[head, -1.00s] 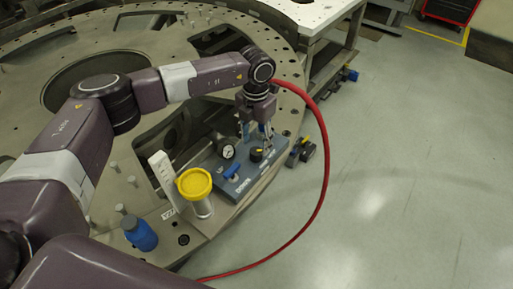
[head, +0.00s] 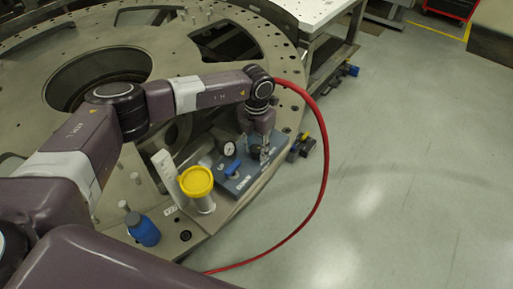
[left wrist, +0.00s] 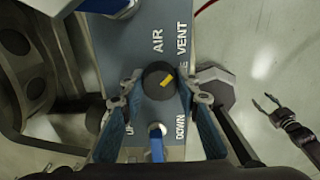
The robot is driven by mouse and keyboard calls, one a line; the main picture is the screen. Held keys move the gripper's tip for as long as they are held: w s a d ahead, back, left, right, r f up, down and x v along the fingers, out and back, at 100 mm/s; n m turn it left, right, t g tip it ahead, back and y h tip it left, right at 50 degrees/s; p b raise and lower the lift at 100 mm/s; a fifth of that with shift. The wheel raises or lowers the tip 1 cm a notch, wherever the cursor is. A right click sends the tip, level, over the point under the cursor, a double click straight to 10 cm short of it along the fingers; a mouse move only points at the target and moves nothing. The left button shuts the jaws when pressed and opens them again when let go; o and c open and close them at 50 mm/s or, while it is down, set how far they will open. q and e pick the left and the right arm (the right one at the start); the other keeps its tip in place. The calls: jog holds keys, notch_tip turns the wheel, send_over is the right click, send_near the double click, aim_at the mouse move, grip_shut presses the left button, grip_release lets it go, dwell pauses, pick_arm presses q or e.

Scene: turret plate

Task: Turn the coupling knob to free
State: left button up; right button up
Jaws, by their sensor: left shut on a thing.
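The coupling knob (left wrist: 160,82) is dark and round with a yellow mark, in the middle of the left wrist view. The mark points to the upper right. It sits on a blue-grey panel (left wrist: 130,50) lettered AIR, VENT and DOWN; other lettering is partly hidden by my fingers. My left gripper (left wrist: 157,88) is shut on the knob, one finger on each side. In the head view my left gripper (head: 259,152) reaches down to the panel (head: 236,187) on the ring's edge.
A pressure gauge (head: 229,149) and a blue lever (head: 234,168) are on the panel. A yellow-lidded container (head: 196,181) and a blue bottle (head: 143,231) stand left of it. A red hose (head: 324,150) arcs over the floor. Open floor lies to the right.

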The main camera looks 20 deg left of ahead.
aim_at(257, 148)
pick_arm(q)
jog(key=shift+f+m+b, duration=0.15)
jog(key=shift+m+b, duration=0.25)
jog(key=shift+b, duration=0.35)
jog(key=shift+c, duration=0.5)
jog(key=m+b, duration=0.5)
jog(key=b, duration=0.1)
jog(key=shift+b, duration=0.3)
jog(key=shift+r+m+b, duration=0.2)
jog(key=shift+m+b, duration=1.05)
jog(key=shift+m, duration=0.35)
jog(key=o, duration=1.2)
jog(key=shift+c, duration=0.2)
jog(key=shift+r, duration=0.1)
notch_tip(257, 148, up, 12)
